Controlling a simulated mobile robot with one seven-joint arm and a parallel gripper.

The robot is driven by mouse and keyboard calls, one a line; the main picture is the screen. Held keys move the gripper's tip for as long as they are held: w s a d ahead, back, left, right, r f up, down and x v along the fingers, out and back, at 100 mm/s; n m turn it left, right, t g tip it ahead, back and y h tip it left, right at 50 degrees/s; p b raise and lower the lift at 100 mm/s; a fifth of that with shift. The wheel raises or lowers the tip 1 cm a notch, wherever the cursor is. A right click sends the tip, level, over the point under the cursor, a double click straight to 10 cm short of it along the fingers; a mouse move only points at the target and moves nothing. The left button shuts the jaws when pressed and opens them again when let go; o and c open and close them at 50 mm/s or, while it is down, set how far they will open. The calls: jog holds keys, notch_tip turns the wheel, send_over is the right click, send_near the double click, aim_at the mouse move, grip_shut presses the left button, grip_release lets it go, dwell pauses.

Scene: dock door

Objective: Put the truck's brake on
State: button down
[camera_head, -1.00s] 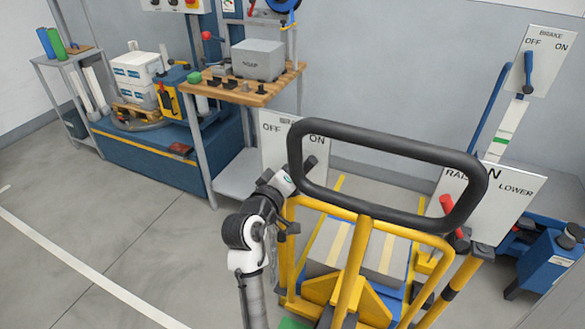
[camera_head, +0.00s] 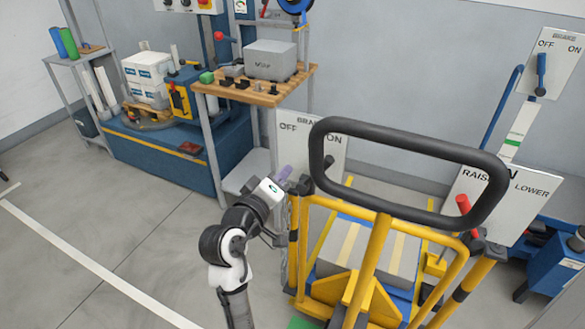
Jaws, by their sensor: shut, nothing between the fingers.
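The yellow truck (camera_head: 375,262) stands at lower right with a black loop handle (camera_head: 400,150). Its white brake plate (camera_head: 297,124), marked OFF at left and ON at right, stands behind the handle's left side. A dark lever (camera_head: 304,186) shows low in front of this plate, partly hidden by my wrist and the handle; its exact angle is hard to tell. My gripper (camera_head: 284,174) is shut and empty, just left of the lever, in front of the plate's lower left part. I cannot tell whether it touches the lever.
A red-knobbed lever (camera_head: 464,205) stands by a RAISE/LOWER plate (camera_head: 500,200) on the right. Another brake plate (camera_head: 557,62) with a blue lever (camera_head: 541,74) is at upper right. A wooden-topped bench (camera_head: 262,94) stands behind. The floor at left is clear.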

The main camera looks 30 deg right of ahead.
jog(key=shift+v, duration=1.65)
jog(key=shift+w+a, duration=0.1)
